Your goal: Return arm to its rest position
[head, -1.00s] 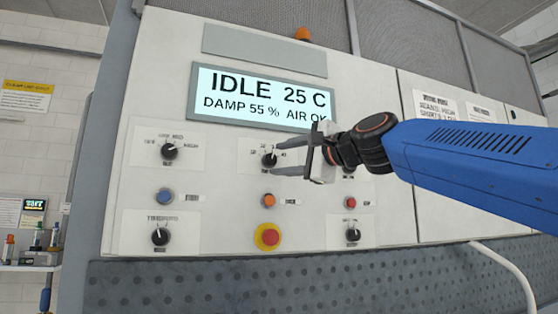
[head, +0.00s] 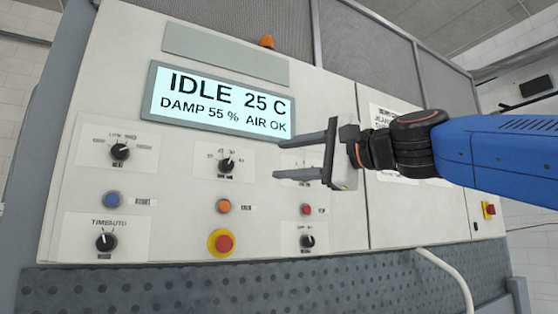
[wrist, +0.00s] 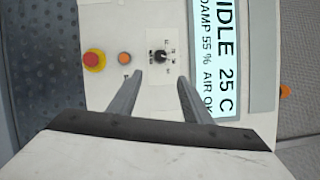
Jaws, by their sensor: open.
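My gripper (head: 280,158) is open and empty in front of the right part of the control panel (head: 80,185). Its two fingers point left in the head view, apart from the panel's knobs. The middle top knob (head: 226,165) is left of the fingertips. In the wrist view my gripper (wrist: 160,85) shows its fingers spread on either side of this knob (wrist: 161,56), with nothing between them. The display (head: 222,102) reads IDLE 25 C, DAMP 55 %, AIR OK. My gripper and arm hide part of the panel's right side.
The panel also holds a left knob (head: 120,151), a lower left knob (head: 106,241), a lower right knob (head: 307,241), a blue button (head: 113,199), an orange button (head: 223,205), a small red button (head: 306,209) and a red and yellow stop button (head: 223,243). A pale hose (head: 450,275) hangs at lower right.

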